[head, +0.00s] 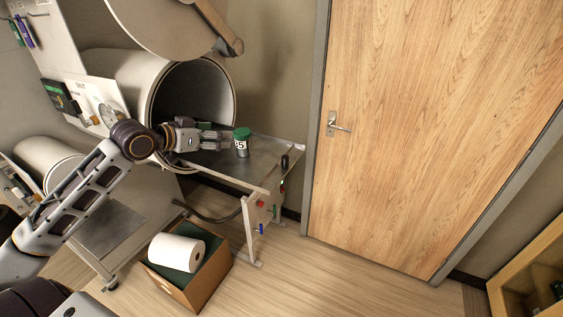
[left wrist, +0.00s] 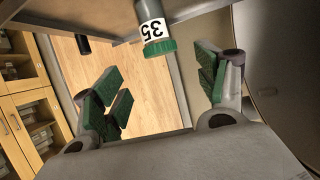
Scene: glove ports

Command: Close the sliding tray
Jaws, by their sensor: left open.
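The sliding tray (head: 217,162) is a grey metal shelf. It extends out of the open mouth of a large round port (head: 185,98) in the head view. A grey jar with a green lid and a "35" label (head: 242,147) stands on it. My left gripper (head: 222,138) is just left of the jar, over the tray. In the left wrist view its green-padded fingers (left wrist: 165,88) are spread and nothing is between them. The jar (left wrist: 154,28) is ahead of them, apart from both, beside the tray's edge (left wrist: 85,25). My right gripper is out of view.
The port's round door (head: 165,22) is swung up above the mouth. A cardboard box (head: 205,283) with a white roll stands on the floor below. A second, lower port (head: 48,160) is at left. A wooden door (head: 430,120) is at right, with clear floor before it.

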